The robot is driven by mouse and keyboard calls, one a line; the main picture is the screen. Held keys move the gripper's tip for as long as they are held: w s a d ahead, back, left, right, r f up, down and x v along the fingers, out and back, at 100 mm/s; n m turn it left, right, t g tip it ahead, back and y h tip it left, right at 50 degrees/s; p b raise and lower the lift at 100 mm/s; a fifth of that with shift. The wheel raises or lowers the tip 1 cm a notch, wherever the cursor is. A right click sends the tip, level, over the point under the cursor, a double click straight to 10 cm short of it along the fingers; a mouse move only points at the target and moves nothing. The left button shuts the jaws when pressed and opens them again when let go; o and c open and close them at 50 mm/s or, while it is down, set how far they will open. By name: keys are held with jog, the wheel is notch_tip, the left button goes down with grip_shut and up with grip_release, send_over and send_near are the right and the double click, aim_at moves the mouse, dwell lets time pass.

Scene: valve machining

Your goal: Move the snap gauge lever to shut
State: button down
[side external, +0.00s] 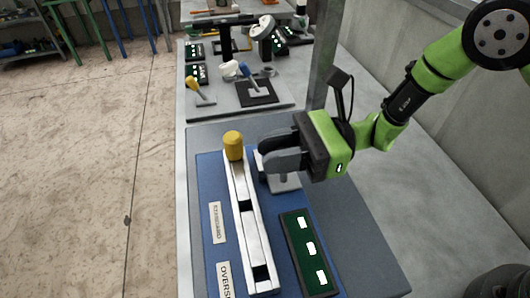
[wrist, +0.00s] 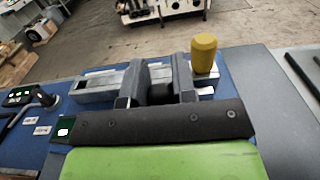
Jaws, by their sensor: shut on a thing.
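My gripper (side external: 265,157) is above the blue gauge panel (side external: 213,177), just right of the slotted metal rail. In the wrist view the fingers (wrist: 160,85) stand close together around a dark grey part (wrist: 161,93), which looks like the snap gauge lever. The fingers hide most of it, so its exact position cannot be told. A light grey metal block (side external: 286,184) shows under the fingers. The slotted rail (side external: 244,220) has an upright yellow knob (side external: 233,146) at its far end. The knob also shows behind the right finger in the wrist view (wrist: 204,55), apart from it.
A dark green indicator strip with white lights (side external: 309,252) lies right of the rail. Label plates (side external: 216,222) lie left of it. Beyond stand a yellow-handled lever (side external: 197,90), a blue-handled lever (side external: 250,77) and a grey upright post (side external: 323,62). Open floor lies left of the bench.

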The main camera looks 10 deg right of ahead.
aim_at(296, 180)
jog(key=d+y, duration=0.3)
jog(key=y, duration=0.2)
jog(key=shift+d+y, duration=0.3)
jog(key=shift+d, duration=0.05)
dwell(0.4)
jog(key=c, duration=1.2)
grip_release()
jog(key=d, duration=1.3)
jog(key=shift+f, duration=0.35)
